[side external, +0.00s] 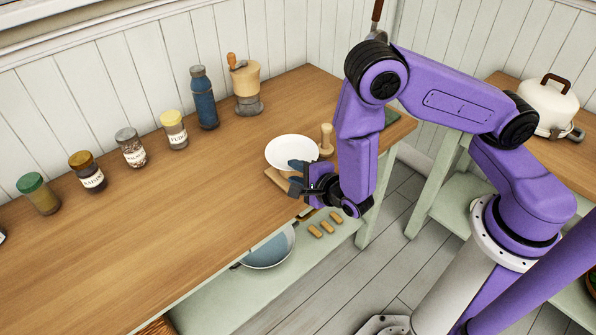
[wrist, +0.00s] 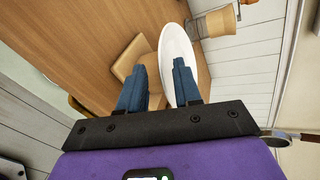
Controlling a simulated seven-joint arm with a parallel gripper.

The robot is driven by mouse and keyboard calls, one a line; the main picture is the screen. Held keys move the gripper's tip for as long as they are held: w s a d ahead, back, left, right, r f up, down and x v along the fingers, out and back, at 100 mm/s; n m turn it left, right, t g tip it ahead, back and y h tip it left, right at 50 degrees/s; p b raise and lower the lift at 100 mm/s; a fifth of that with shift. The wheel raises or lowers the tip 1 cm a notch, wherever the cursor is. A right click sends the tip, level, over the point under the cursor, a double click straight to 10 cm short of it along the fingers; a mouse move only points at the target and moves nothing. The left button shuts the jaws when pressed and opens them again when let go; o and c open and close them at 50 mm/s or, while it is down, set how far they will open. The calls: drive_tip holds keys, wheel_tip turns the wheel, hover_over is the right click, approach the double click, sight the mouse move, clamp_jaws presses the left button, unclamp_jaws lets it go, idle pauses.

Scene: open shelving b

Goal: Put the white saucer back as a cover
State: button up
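The white saucer (side external: 292,147) is near the right end of the wooden counter, by a light wooden board or block (side external: 276,177). The saucer also shows in the wrist view (wrist: 174,45), seen at a slant, partly behind my right-hand finger. My gripper (side external: 296,177) is at the saucer's near side, over the counter's front edge. In the wrist view its two blue fingers (wrist: 159,88) are apart, with a gap between them. The saucer's rim shows in part of that gap; I cannot tell whether a finger touches it. The wooden block (wrist: 131,57) lies beyond the left-hand finger.
A small wooden peg-like object (side external: 326,139) stands just right of the saucer. A grinder (side external: 246,84), a blue bottle (side external: 204,100) and several jars (side external: 174,131) line the wall. A pan (side external: 268,249) sits on the lower shelf. The counter's left and middle are clear.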

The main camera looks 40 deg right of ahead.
drive_tip(key=shift+r, duration=0.1)
drive_tip(key=shift+r, duration=0.25)
drive_tip(key=d+v, duration=0.1)
drive_tip(key=v, duration=1.1)
drive_tip(key=s+d+r+m+g+h, duration=0.25)
drive_tip(key=d+r+m, duration=0.2)
drive_tip(key=m, duration=0.65)
drive_tip(key=s+d+r+m+g+h, duration=0.2)
drive_tip(key=d+r+m+g+h, duration=0.15)
drive_tip(key=d+m, duration=0.45)
drive_tip(key=s+a+r+m+g+y, duration=0.1)
drive_tip(key=s+r+m+g+y, duration=0.1)
drive_tip(key=s+m, duration=0.3)
drive_tip(key=s+a+r+m+g+y, duration=0.2)
drive_tip(key=s+m+g+y, duration=0.3)
drive_tip(key=m, duration=0.8)
drive_tip(key=shift+s+a+r+m, duration=0.3)
drive_tip(key=shift+s+a+r, duration=0.1)
drive_tip(key=shift+r, duration=0.3)
drive_tip(key=shift+d, duration=0.1)
